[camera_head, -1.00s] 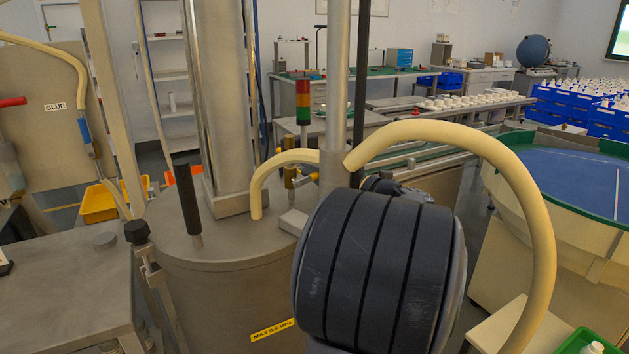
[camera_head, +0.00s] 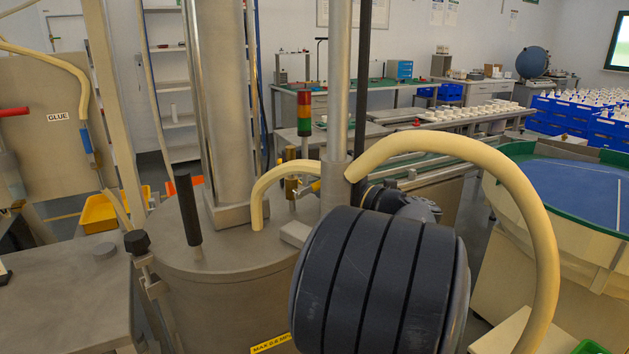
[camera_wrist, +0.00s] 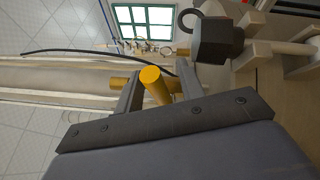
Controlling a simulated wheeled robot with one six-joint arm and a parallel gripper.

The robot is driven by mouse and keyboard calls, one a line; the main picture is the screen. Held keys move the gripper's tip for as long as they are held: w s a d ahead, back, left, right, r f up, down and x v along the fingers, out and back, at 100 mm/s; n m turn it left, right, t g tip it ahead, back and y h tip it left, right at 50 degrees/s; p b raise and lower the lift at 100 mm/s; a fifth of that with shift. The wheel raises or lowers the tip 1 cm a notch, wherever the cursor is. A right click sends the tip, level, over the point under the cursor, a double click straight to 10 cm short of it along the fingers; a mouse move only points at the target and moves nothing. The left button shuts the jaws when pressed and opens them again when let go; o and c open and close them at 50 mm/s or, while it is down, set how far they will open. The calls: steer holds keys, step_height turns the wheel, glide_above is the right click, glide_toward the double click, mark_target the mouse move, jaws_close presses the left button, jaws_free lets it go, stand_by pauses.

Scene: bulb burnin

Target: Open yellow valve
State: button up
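The yellow valve (camera_head: 314,187) is a small yellow handle beside a brass fitting (camera_head: 291,187) on top of the steel tank (camera_head: 225,270), partly hidden behind a vertical post. In the wrist view the yellow handle (camera_wrist: 155,85) is a stubby cylinder pointing towards the camera, with a brass-coloured piece crossing behind it. My gripper (camera_wrist: 160,90) has its two dark fingers apart, one on each side of the handle. Some space shows between the handle and the fingers; I cannot tell whether either touches it. In the head view the fingers are hidden behind my dark arm.
A cream hose (camera_head: 500,170) arches to the right around my arm. A shorter hose (camera_head: 275,185) enters the tank lid near the valve. A black lever (camera_head: 188,208) stands on the lid's left. A light tower (camera_head: 304,112) stands behind. A blue-topped round machine (camera_head: 585,185) is at right.

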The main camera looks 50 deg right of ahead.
steer(key=s, duration=0.6)
steer(key=shift+s+d+f, duration=0.25)
steer(key=shift+s+d, duration=0.15)
